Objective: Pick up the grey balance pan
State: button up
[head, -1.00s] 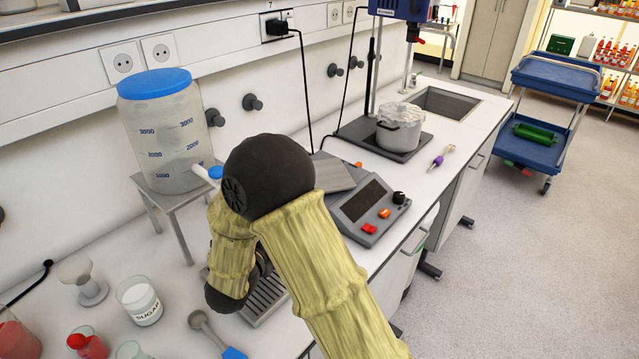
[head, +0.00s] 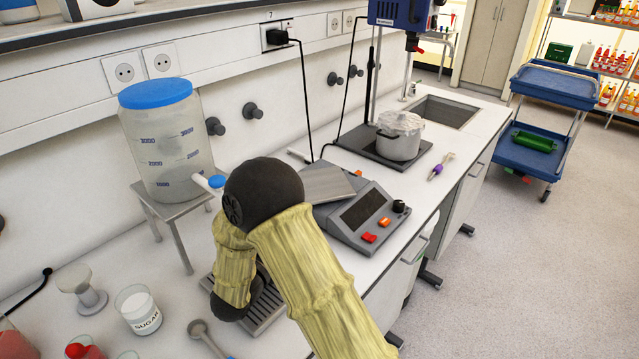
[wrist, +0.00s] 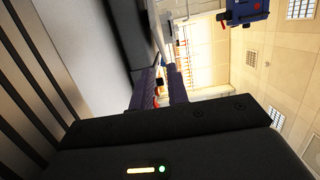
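The grey balance pan (head: 328,184) is a flat metallic square plate. It lies on top of the grey balance (head: 365,215), behind the balance's dark display, in the head view. My arm's black joint covers the area just left of the pan. My gripper (wrist: 163,86) shows only in the wrist view, with two dark fingers and a narrow gap between them. Background shows through the gap, and I see nothing held. In the head view the gripper is hidden behind my arm, so its distance from the pan cannot be told.
A big blue-lidded container (head: 165,145) stands on a metal stand (head: 150,205) left of my arm. A sugar jar (head: 138,308) and a spoon (head: 205,335) are at front left. A pot (head: 399,138) on a dark stand is behind the balance.

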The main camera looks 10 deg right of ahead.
jog(key=p+x, duration=0.1)
jog(key=x, duration=0.6)
jog(key=shift+w+d+p, duration=0.35)
jog(key=shift+d+p, duration=0.15)
jog(key=shift+p, duration=0.05)
jog(key=p+x, duration=0.1)
jog(key=x, duration=0.3)
jog(key=shift+d, duration=0.15)
grip_shut()
